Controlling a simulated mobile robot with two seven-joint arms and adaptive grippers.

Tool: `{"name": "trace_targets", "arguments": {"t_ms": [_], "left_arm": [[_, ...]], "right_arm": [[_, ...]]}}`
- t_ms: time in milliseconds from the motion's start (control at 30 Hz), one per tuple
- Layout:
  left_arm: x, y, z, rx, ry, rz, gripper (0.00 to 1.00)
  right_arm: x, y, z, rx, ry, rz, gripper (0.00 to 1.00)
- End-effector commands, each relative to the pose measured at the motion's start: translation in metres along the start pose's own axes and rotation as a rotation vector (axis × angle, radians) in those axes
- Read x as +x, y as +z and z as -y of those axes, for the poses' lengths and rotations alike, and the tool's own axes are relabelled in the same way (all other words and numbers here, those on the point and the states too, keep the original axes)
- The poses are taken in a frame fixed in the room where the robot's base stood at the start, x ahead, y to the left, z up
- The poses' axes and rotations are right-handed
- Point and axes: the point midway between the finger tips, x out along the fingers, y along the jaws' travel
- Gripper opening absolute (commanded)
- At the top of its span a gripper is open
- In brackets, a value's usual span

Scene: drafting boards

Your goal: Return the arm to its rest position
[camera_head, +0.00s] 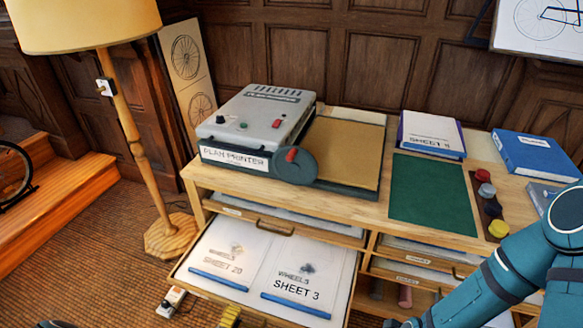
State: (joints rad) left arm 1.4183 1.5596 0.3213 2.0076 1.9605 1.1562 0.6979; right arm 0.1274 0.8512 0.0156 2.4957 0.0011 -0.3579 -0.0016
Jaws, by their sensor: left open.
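Only a dark tip of my left gripper (56,324) shows at the bottom left edge, low in front of the furniture and apart from the open drawer (178,272). It is open, and nothing shows held in it; most of it is cut off by the frame. My right arm (515,270), teal with dark bands, comes in from the right and slants down across the cabinet's right front. Its lower end leaves the bottom edge, so its gripper is out of view.
The open drawer holds Sheet 20 (228,250) and Sheet 3 (303,280). Above stand the plan printer (250,115), a green mat (432,190) and blue binder (535,155). A floor lamp (140,150) stands left. A yellow ridged piece (229,317) shows at the bottom edge.

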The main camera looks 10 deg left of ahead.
Motion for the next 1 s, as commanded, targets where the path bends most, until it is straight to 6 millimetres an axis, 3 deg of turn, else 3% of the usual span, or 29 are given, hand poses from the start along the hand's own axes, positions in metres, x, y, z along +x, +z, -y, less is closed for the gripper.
{"name": "trace_targets", "arguments": {"t_ms": [167,267,333,500,600,700,800,1000], "left_arm": [[0.004,-0.018,0.010,0.054,-0.017,-0.092,0.41],[0.005,-0.054,0.027,0.165,-0.052,-0.273,0.41],[0.001,-0.088,0.041,0.287,-0.094,-0.454,0.41],[-0.038,-0.166,0.060,0.669,-0.239,-0.934,0.41],[-0.068,-0.191,0.061,0.916,-0.348,-1.187,0.41],[-0.096,-0.202,0.057,1.176,-0.477,-1.415,0.41],[-0.117,-0.200,0.052,1.450,-0.629,-1.612,0.41],[-0.123,-0.177,0.051,2.041,-1.014,-1.878,0.41]], "right_arm": [[0.000,0.000,0.000,0.000,0.000,0.000,0.47],[0.000,0.000,0.000,0.000,0.000,0.000,0.47],[0.000,0.000,0.000,0.000,0.000,0.000,0.47],[0.000,0.000,0.000,0.000,0.000,0.000,0.47],[0.000,0.000,0.000,0.000,0.000,0.000,0.47],[0.000,0.000,0.000,0.000,0.000,0.000,0.47],[0.000,0.000,0.000,0.000,0.000,0.000,0.47],[0.000,0.000,0.000,0.000,0.000,0.000,0.47]]}}
